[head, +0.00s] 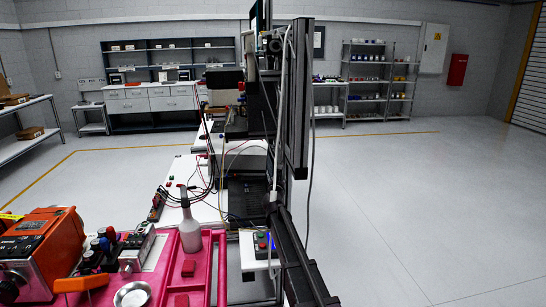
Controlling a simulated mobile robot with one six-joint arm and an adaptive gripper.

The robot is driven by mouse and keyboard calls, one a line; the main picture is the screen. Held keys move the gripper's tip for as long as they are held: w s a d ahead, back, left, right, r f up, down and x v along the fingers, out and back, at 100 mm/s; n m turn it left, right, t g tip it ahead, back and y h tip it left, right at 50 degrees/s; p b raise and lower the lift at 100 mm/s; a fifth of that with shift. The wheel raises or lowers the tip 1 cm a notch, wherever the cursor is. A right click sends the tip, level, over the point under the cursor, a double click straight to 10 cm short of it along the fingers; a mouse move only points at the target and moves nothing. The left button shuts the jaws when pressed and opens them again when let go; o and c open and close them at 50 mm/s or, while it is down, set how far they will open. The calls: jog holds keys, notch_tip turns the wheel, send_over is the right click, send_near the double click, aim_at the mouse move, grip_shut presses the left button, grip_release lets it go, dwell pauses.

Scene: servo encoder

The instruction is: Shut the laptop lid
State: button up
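I cannot make out a laptop for certain in the head view. A dark, ribbed object (246,198) sits at the right end of the white worktop, partly behind the black upright frame. It is too small and dark to tell whether it is a laptop or how its lid stands. My gripper is not in view.
Wires cross the white worktop (205,212). A black frame (291,240) stands mid-view. The floor (420,210) to its right is clear.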

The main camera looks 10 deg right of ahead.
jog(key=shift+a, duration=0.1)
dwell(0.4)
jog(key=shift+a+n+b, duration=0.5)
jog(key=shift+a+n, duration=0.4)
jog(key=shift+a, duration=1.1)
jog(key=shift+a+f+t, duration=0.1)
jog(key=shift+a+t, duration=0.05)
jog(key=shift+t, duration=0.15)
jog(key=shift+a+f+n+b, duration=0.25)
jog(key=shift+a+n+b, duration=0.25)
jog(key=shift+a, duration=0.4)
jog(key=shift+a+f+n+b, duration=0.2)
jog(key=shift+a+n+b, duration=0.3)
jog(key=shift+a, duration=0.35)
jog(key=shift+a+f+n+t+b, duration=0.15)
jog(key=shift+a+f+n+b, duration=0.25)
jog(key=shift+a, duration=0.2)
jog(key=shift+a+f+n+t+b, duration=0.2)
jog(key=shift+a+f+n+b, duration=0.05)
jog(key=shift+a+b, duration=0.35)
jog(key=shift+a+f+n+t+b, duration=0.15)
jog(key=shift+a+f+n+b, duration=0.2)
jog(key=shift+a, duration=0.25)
